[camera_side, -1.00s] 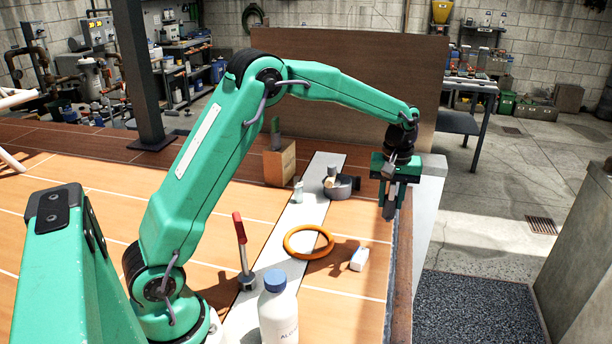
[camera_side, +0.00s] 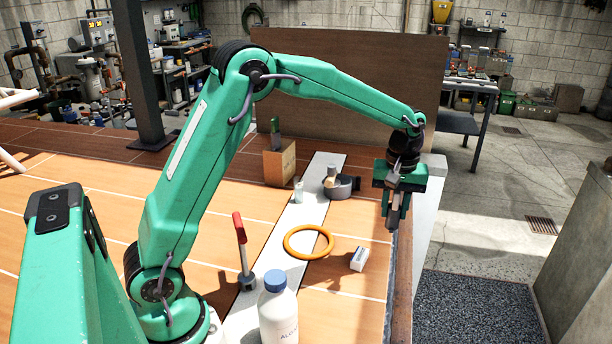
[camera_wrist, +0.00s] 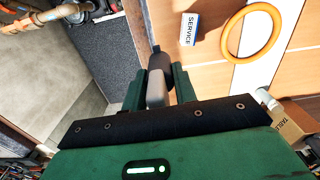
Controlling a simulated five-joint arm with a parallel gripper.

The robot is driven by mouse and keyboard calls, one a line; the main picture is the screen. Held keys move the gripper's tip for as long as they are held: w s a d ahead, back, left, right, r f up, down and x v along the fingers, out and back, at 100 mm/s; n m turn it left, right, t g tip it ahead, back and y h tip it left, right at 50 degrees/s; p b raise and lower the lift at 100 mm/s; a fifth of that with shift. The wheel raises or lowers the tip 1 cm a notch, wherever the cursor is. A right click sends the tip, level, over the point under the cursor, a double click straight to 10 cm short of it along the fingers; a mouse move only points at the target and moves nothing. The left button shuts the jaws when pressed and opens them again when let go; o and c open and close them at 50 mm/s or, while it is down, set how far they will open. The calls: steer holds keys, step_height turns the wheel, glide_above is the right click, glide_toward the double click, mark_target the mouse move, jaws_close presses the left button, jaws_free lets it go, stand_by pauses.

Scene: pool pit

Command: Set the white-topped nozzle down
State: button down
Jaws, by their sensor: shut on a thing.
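My gripper (camera_side: 396,212) hangs pointing down over the right edge strip of the wooden deck in the side view. In the wrist view my gripper (camera_wrist: 158,82) is shut on the nozzle (camera_wrist: 156,88), which has a pale grey body and a dark far end. The fingers cover its sides. In the side view the nozzle is mostly hidden among the dark fingers. I cannot tell whether its lower end touches the deck.
Left of my gripper lie an orange ring (camera_side: 286,245) and a white SERVICE box (camera_side: 359,260). A red-handled tool (camera_side: 240,230) and blue-capped bottle (camera_side: 279,315) stand nearer.

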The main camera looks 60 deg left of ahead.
steer(key=s+d, duration=0.7)
steer(key=s, duration=0.5)
steer(key=s+d, duration=0.7)
steer(key=s, duration=0.5)
steer(key=w+a+f, duration=0.7)
steer(key=a, duration=0.2)
steer(key=shift+w+a+f, duration=0.15)
steer(key=shift+w+f, duration=0.05)
steer(key=shift+w, duration=0.1)
steer(key=shift+f, duration=2)
steer(key=shift+f, duration=0.15)
steer(key=c, duration=1.1)
jaws_free()
